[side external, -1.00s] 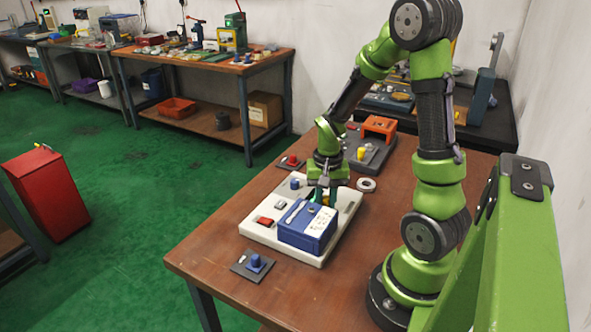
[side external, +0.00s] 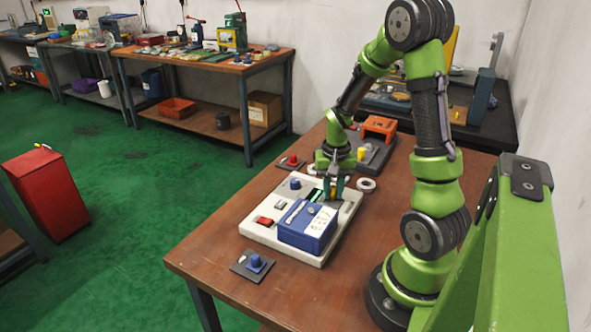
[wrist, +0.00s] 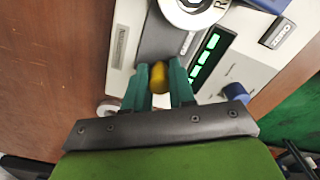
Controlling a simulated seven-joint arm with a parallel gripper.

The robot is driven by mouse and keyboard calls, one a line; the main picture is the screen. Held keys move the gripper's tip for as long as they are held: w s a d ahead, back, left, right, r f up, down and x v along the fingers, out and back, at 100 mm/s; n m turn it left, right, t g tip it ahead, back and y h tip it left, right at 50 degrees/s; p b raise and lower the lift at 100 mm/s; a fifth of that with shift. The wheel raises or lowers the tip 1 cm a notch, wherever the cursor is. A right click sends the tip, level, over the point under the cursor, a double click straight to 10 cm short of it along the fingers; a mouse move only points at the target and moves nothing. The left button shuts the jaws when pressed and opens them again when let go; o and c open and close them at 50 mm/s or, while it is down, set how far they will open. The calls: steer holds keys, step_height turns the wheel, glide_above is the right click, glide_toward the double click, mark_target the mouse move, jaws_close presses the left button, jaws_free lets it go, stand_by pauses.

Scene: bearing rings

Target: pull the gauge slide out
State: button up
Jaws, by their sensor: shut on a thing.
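My gripper (wrist: 159,88) is shut on a yellow knob (wrist: 158,76), with one teal finger on each side of it. The knob stands at the near end of a dark grey strip (wrist: 163,38), which looks like the gauge slide and runs under a round white dial or ring (wrist: 192,8). The fingers hide most of the knob there.
A lit green display (wrist: 206,58) and a blue knob (wrist: 235,92) sit beside the strip. A red button (side external: 265,221) is on the plate. A grey fixture with an orange bracket (side external: 379,126) stands behind, and a metal ring (side external: 366,184) lies right of my gripper.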

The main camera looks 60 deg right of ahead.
steer(key=shift+d, duration=3.35)
steer(key=shift+d+r, duration=0.1)
steer(key=shift+d, duration=0.25)
steer(key=o, duration=0.7)
steer(key=shift+a, duration=0.1)
steer(key=shift+a+r, duration=0.15)
steer(key=shift+r, duration=3.25)
steer(key=a+r+n+t, duration=0.2)
steer(key=a+r, duration=0.2)
steer(key=a, duration=0.5)
steer(key=s+a+r+n+t+y, duration=0.1)
steer(key=a+r, duration=0.4)
steer(key=a, duration=0.5)
steer(key=s+a+r+n+t+y, duration=0.1)
steer(key=a+r+n+t, duration=0.3)
steer(key=a, duration=0.6)
steer(key=shift+a+r+n, duration=0.15)
steer(key=shift+a+n, duration=0.05)
steer(key=shift+n, duration=0.3)
